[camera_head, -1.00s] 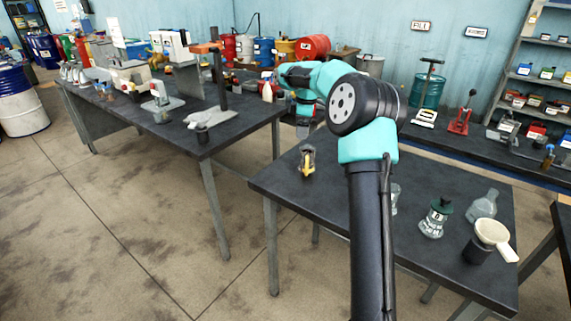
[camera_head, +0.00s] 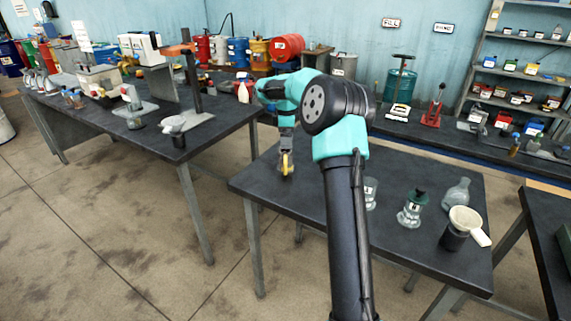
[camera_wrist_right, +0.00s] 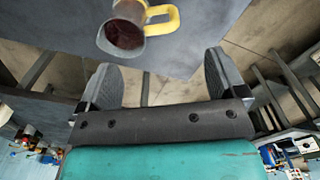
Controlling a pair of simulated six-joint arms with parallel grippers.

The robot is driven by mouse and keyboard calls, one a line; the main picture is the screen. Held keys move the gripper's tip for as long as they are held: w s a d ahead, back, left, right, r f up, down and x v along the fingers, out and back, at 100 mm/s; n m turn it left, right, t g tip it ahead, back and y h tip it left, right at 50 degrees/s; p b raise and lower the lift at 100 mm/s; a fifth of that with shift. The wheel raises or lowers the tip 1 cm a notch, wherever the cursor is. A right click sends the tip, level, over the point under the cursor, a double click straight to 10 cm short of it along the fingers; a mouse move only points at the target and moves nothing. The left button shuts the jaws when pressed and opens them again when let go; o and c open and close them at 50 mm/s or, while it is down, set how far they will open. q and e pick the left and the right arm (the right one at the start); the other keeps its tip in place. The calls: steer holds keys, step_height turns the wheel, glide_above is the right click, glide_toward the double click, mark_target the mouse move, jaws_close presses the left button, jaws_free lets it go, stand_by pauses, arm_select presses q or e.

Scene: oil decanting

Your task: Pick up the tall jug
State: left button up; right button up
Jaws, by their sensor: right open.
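The jug (camera_head: 285,170) stands upright on the near dark table (camera_head: 310,215). It has a yellow handle, and the right wrist view shows dark red-brown liquid in the clear jug (camera_wrist_right: 124,36). My right gripper (camera_head: 287,138) points down close at the jug and partly hides it in the head view. In the right wrist view the two fingers (camera_wrist_right: 160,76) are spread wide with nothing between them, and the jug is beyond them. I cannot tell whether a finger touches it. My left gripper is in neither view.
A clear glass (camera_head: 371,193), a labelled flask with a dark green top (camera_head: 412,208), a clear bottle (camera_head: 457,194) and a dark cup with a cream funnel (camera_head: 463,226) stand on the table's right side. My right arm crosses above the table. The table's left front is clear.

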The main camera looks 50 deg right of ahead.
mark_target(285, 157)
step_height(285, 157, down, 6)
steer(key=shift+r, duration=0.1)
stand_by(0.4)
steer(key=shift+w+a+f, duration=0.15)
steer(key=shift+f, duration=2.4)
steer(key=c, duration=1.2)
